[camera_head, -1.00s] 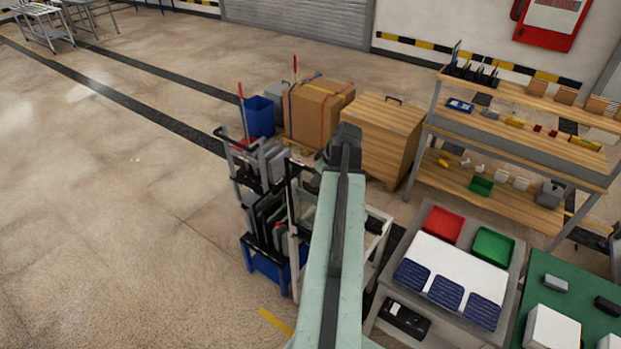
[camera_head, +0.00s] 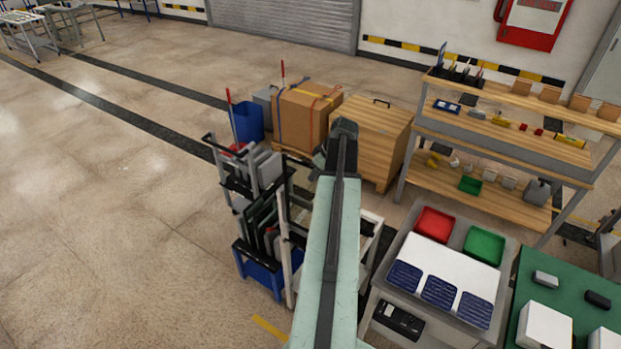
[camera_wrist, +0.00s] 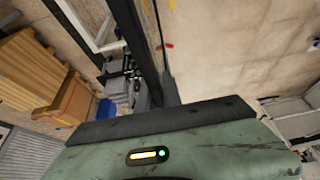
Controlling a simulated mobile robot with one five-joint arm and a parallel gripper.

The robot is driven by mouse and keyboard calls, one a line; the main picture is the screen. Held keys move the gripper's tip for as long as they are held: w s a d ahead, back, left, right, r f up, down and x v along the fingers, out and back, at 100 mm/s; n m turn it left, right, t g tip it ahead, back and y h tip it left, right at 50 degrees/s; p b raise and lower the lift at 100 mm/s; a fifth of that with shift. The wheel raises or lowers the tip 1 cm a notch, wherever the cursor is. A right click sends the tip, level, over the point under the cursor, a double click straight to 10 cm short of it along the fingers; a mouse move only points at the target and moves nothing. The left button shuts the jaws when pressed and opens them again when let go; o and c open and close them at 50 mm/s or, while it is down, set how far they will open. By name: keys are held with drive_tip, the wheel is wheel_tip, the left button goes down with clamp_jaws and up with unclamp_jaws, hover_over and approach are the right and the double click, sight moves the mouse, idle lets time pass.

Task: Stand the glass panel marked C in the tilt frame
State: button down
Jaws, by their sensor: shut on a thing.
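My gripper (camera_head: 340,130) is at the far end of my raised arm, above the gap between the cart and the wooden crate. In the wrist view my gripper (camera_wrist: 170,92) is shut on a thin dark panel-like thing (camera_wrist: 140,50), seen nearly edge-on. Its letter and most of its face are hidden, so I cannot tell whether it is panel C. A white frame-like stand (camera_head: 370,232) is partly behind my arm; I cannot tell if it is the tilt frame. It seems to show in the wrist view as white bars (camera_wrist: 86,24).
A cart with a blue base (camera_head: 262,275) holds upright dark pieces, left of my arm. A wooden crate (camera_head: 372,135), a cardboard box (camera_head: 303,115) and a blue bin (camera_head: 247,120) stand behind. A grey table (camera_head: 395,290) and shelving (camera_head: 490,140) are right. Floor (camera_head: 110,220) at left is clear.

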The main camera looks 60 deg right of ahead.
wheel_tip(320, 180, down, 12)
drive_tip(key=b, duration=1.1)
drive_tip(key=shift+s+r+b, duration=0.15)
drive_tip(key=shift+r+b, duration=0.05)
drive_tip(key=shift+b, duration=0.2)
drive_tip(key=shift+f+b, duration=0.25)
drive_tip(key=shift+b, duration=0.1)
drive_tip(key=shift+f+b, duration=0.7)
drive_tip(key=shift+f, duration=0.1)
drive_tip(key=c, duration=1.7)
unclamp_jaws()
drive_tip(key=shift+o, duration=1.2)
drive_tip(key=shift+w+d+f, duration=0.1)
drive_tip(key=shift+w+f, duration=0.05)
drive_tip(key=shift+w, duration=0.05)
drive_tip(key=p+v, duration=0.7)
drive_tip(key=v, duration=0.1)
